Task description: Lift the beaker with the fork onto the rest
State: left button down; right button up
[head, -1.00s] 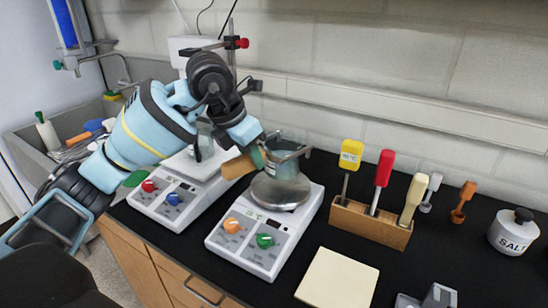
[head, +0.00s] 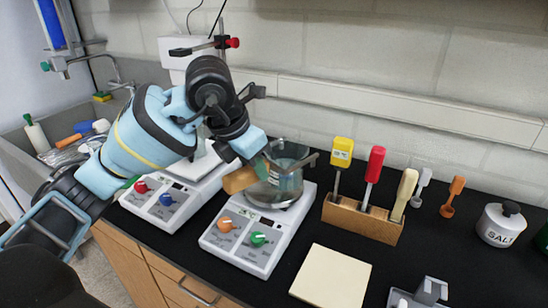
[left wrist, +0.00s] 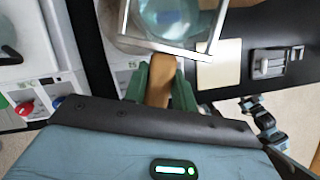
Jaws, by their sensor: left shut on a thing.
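My left gripper (head: 246,160) is shut on the wooden handle (head: 238,181) of the fork. In the left wrist view its green fingers (left wrist: 160,92) sit on both sides of the handle. The fork's metal prongs (left wrist: 172,46) reach around the glass beaker (head: 284,178), which holds some liquid. The beaker looks upright over the round top of the right hotplate (head: 250,236); whether it touches that top is unclear. A cream square pad (head: 331,277), apparently the rest, lies empty in front and to the right. Blue and black links (left wrist: 266,122), probably my right arm, show in the left wrist view.
A second hotplate (head: 164,206) stands left of the first. A wooden block (head: 361,218) with yellow, red and cream-handled tools is to the right. A salt jar (head: 500,226) and a grey fixture (head: 420,294) stand farther right.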

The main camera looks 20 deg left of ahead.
pick_arm(q)
jog(key=s+d, duration=1.2)
jog(key=d, duration=0.3)
jog(key=shift+d, duration=0.4)
pick_arm(e)
jog(key=shift+a, duration=0.15)
dwell(2.0)
pick_arm(q)
jog(key=shift+w, duration=0.1)
pick_arm(e)
jog(key=shift+d, duration=0.2)
pick_arm(q)
jog(key=shift+f, duration=0.1)
pick_arm(e)
jog(key=shift+f, duration=0.1)
